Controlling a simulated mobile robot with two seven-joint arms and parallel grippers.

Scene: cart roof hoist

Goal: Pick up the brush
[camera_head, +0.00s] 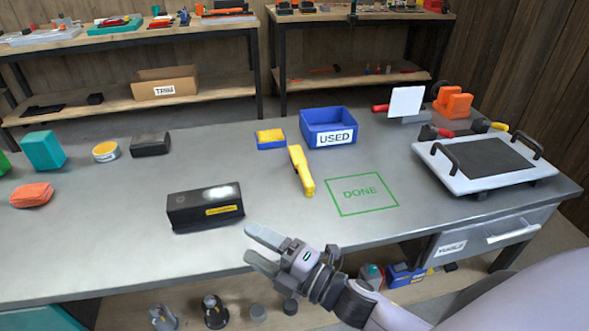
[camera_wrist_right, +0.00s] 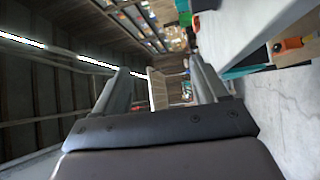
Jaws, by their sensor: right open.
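A long yellow tool (camera_head: 301,171) lies on the grey workbench (camera_head: 110,235), left of the green DONE outline. It may be the brush, but I see no clear bristles. A small blue and yellow block (camera_head: 270,139) lies behind it. My right gripper (camera_head: 250,243) is open and empty at the bench's front edge, fingers pointing left. It is nearer than the yellow tool and to its left, clear of it. In the right wrist view, nothing is between the fingers (camera_wrist_right: 158,66). My left gripper is not in view.
A black box (camera_head: 205,209) stands just beyond my right fingers. A blue USED bin (camera_head: 329,127) stands behind the yellow tool. A white tray with black handles (camera_head: 484,164) is at the right. The green DONE outline (camera_head: 362,194) is empty.

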